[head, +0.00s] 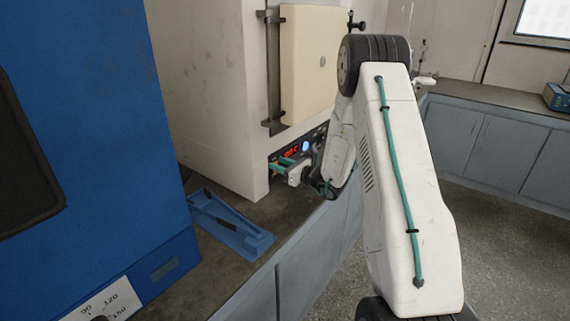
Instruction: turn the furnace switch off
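The furnace (210,95) is a tall off-white box with a cream door (312,55). Below the door is a dark control panel (318,133) with a lit red display (291,153) and a round blue-lit spot (305,146) just right of it. I cannot make out which part is the switch. My gripper (281,167), with teal fingers, is at the lower left of the panel, in front of it. The fingers and wrist cover part of the panel's lower area. Contact with the panel and the finger gap are too small to tell.
A large blue machine (110,110) fills the left side. A blue tray-like holder (232,228) lies on the dark bench between it and the furnace. Grey cabinets (500,150) run along the back right, with a small blue device (557,97) on top. The floor at right is clear.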

